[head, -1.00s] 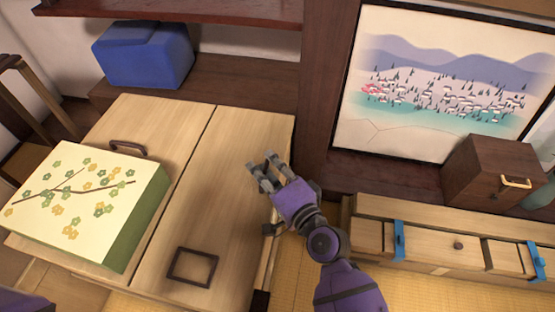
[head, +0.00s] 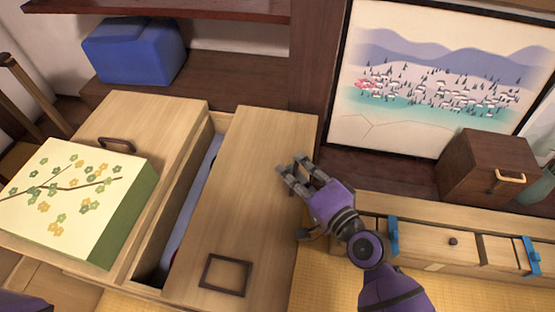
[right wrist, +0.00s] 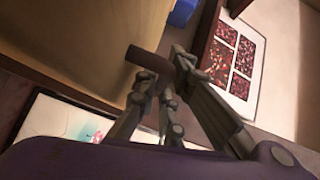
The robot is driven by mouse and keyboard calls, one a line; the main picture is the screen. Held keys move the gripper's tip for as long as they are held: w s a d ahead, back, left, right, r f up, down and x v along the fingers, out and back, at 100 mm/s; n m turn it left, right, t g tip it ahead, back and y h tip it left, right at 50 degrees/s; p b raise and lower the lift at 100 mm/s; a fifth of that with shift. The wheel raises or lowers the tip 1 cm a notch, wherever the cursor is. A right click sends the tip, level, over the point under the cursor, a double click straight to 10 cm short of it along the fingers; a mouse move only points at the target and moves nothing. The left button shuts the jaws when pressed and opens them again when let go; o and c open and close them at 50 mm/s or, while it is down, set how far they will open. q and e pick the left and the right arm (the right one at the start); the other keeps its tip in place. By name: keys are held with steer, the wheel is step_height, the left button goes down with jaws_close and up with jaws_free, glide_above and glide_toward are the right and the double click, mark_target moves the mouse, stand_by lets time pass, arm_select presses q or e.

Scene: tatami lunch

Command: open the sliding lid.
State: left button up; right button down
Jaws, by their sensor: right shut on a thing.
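The wooden sliding lid (head: 250,180) is the right-hand panel on top of a pale wooden chest (head: 155,135). It stands partly open, shifted right, with a long gap (head: 190,205) along its left side showing the inside. Something pale grey-blue lies in there. My right gripper (head: 294,172) is at the lid's right edge. In the right wrist view my right gripper (right wrist: 158,82) is shut on a dark brown handle (right wrist: 148,60) on the wooden panel. The fingers mostly hide this handle in the head view. My left gripper is not in view.
A flower-patterned box (head: 75,205) sits on the chest's left panel, beside a dark handle (head: 117,145). A dark square frame (head: 225,274) is on the lid's near part. A low drawer cabinet (head: 440,245) and a dark brown box (head: 487,167) stand right of my arm.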

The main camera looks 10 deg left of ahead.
steer(key=d+b, duration=0.3)
steer(key=d, duration=0.7)
steer(key=shift+d+b, duration=0.25)
steer(key=shift+b, duration=0.05)
steer(key=shift+f, duration=0.1)
steer(key=c, duration=2.1)
jaws_free()
steer(key=v, duration=1.2)
steer(key=shift+s, duration=0.1)
